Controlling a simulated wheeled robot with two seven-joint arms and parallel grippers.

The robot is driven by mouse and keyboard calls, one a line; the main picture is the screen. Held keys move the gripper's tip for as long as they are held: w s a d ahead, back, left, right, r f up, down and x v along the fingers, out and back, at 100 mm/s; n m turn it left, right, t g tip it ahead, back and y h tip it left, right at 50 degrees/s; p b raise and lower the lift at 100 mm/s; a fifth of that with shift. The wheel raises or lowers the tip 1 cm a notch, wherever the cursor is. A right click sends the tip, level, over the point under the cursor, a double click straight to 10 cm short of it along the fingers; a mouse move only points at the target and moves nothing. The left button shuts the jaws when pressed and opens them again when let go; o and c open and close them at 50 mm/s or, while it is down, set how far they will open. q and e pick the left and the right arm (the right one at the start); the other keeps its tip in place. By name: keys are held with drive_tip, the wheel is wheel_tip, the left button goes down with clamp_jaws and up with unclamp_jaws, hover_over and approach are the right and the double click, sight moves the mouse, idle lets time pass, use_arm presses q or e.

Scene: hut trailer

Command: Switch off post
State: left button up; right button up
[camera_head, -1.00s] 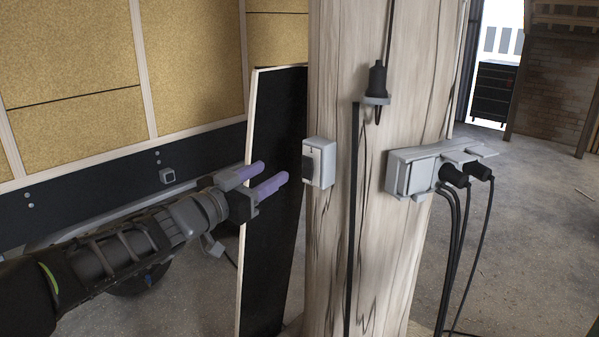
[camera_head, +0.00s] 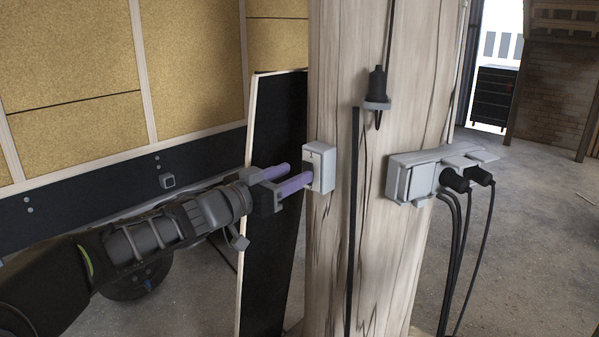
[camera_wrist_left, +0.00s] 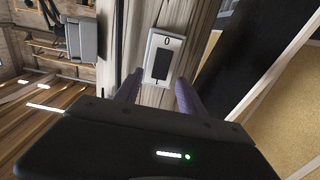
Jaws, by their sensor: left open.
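A grey box switch with a dark rocker (camera_head: 321,165) is mounted on the wooden post (camera_head: 340,260). In the left wrist view the switch (camera_wrist_left: 163,57) shows a dark rocker in a pale plate, with a "0" mark at its upper end. My left gripper (camera_head: 297,177) is open, with two purple fingers pointing at the switch from the left. The fingertips are at or very near the switch face; I cannot tell whether they touch. In the left wrist view the fingers (camera_wrist_left: 158,88) lie on either side of the lower part of the switch. My right gripper is not in view.
A grey socket box (camera_head: 415,178) with black plugs and hanging cables is on the post's right side. A black plug (camera_head: 377,85) hangs higher up. A black panel (camera_head: 275,240) stands left of the post, close behind my left gripper.

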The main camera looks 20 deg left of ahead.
use_arm(q)
drive_tip(key=shift+x, duration=1.5)
drive_tip(key=shift+c, duration=0.5)
clamp_jaws()
